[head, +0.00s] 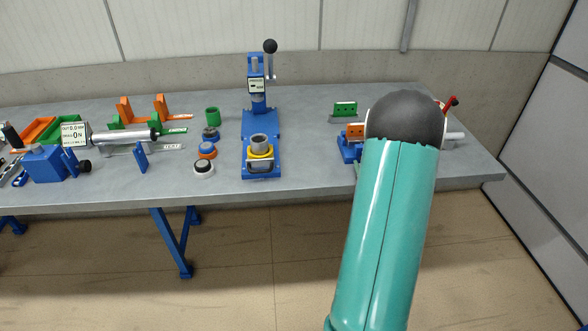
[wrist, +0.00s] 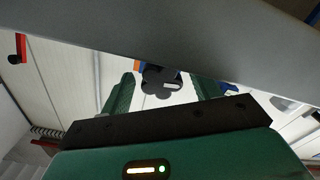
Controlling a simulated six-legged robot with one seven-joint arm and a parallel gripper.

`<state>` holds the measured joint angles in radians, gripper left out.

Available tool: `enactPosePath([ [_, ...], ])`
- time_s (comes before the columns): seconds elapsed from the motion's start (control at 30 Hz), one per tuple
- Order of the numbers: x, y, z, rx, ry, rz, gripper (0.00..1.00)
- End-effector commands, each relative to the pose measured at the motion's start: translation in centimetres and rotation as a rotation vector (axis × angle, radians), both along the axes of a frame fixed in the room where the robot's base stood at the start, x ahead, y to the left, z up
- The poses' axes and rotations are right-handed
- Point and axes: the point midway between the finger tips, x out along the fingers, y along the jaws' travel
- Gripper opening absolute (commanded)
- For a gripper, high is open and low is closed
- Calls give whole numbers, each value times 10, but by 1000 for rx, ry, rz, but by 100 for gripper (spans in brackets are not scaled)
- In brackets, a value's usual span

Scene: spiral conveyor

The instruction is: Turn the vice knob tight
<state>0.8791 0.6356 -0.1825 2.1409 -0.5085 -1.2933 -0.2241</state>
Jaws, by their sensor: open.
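A dark lobed knob (wrist: 160,80) shows in the wrist view in the gap between the fingers of my gripper (wrist: 165,85). The two green fingers are apart, one on each side of it. I cannot tell whether the knob is between the fingertips or beyond them. In the head view my teal arm covers the gripper, the knob and much of the vice. Only the vice's blue base (head: 348,151) and orange jaw (head: 354,132) show left of the arm.
A grey slab, seemingly the table (wrist: 170,35), crosses close above the fingers. A red handle (head: 450,103) stands right of my arm's dark joint. A blue lever press (head: 259,120) stands mid-table, with several coloured rings (head: 207,150) beside it. Floor in front is clear.

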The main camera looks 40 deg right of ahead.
Motion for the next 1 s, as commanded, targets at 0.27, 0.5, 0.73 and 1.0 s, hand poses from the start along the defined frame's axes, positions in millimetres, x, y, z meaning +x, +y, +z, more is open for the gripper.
enactPosePath([
  [0.27,0,-1,1,-268,160,1,62],
  [0.5,-1,-1,1,-498,297,0,62],
  [0.73,-2,-2,2,-714,429,0,62],
  [1.0,-2,-3,3,-964,578,-1,62],
])
